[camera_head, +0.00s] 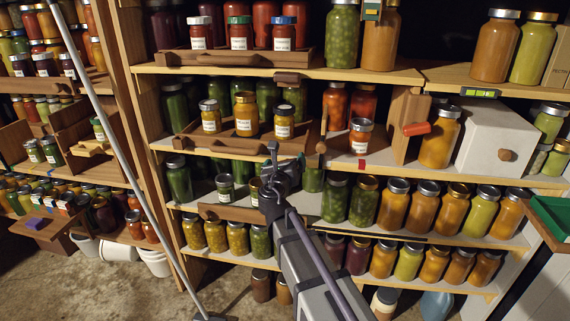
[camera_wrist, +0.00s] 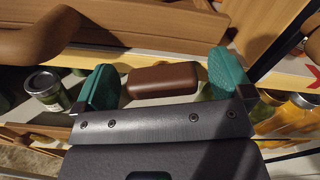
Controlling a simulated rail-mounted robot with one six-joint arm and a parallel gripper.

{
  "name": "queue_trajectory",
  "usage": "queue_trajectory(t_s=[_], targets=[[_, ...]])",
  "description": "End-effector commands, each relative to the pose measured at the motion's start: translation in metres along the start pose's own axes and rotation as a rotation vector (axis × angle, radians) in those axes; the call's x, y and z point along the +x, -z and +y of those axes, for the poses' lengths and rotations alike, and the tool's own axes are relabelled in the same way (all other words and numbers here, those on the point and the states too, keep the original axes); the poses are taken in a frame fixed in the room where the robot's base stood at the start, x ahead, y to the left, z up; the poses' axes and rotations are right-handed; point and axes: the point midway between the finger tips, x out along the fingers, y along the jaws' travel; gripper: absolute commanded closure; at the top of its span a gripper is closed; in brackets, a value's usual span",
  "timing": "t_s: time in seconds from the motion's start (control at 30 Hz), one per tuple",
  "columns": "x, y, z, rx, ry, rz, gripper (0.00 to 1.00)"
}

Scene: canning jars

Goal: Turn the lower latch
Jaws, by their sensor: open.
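In the wrist view a brown, rounded block (camera_wrist: 162,79), which looks like the lower latch, lies level between the two green fingertips of my gripper (camera_wrist: 166,80). My gripper is open, with one fingertip off each end of the block; I cannot tell whether either touches it. In the head view my gripper (camera_head: 273,160) is in front of the middle shelves, and my wrist hides most of what lies behind it. A similar brown latch (camera_head: 287,77) sits higher up, on the edge of the upper shelf.
A wooden tray (camera_head: 190,145) with yellow-filled jars stands behind and left of my gripper. A wooden peg (camera_head: 322,135) stands upright just to its right. A lower tray (camera_head: 245,213) and rows of jars (camera_head: 395,206) are close by. The floor (camera_head: 110,285) is clear at lower left.

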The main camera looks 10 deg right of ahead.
Motion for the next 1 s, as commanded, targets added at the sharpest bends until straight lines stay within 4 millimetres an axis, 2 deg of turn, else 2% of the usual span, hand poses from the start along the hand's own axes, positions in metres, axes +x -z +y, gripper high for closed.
queue_trajectory(t_s=[0.13,0.63,0.77,1.0], targets=[[-0.0006,0.0,-0.0001,0.0,0.0,0.0,0.03],[-0.0008,0.0,0.0,0.0,0.0,0.0,0.51],[-0.0009,0.0,-0.0006,0.04,0.0,0.0,0.51],[-0.0009,0.0006,-0.0034,0.318,0.0,0.0,0.51]])
